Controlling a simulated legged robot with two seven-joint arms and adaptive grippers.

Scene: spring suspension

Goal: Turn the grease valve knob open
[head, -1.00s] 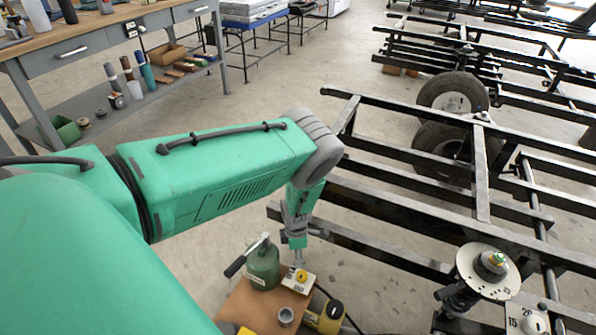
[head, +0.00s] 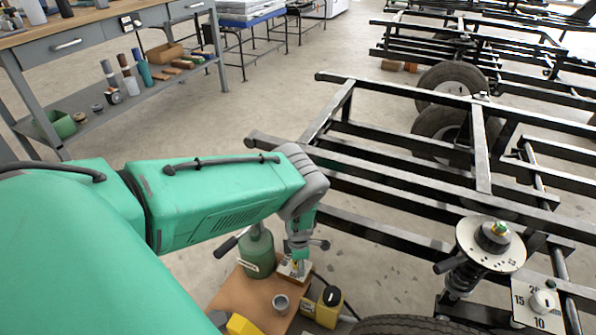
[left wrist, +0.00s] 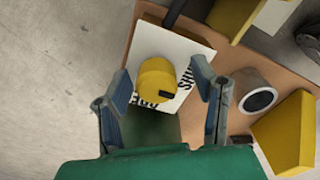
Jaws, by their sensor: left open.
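The grease valve knob (left wrist: 156,78) is a yellow round knob with a black mark, on a white plate (left wrist: 186,52) with partly hidden black lettering, part of which reads "SHU". In the left wrist view the knob appears between the two fingers of my open left gripper (left wrist: 153,84). I cannot tell whether the fingers touch it. In the head view my left gripper (head: 298,264) points down over the plate (head: 286,270) and largely hides the knob. My right gripper is not in view.
A green can (head: 257,255) stands beside the plate on a brown board (head: 232,292). A grey cup (head: 280,303) and yellow containers (head: 327,307) are close by. A black steel frame (head: 390,195) and a suspension spring unit (head: 464,275) lie to the right.

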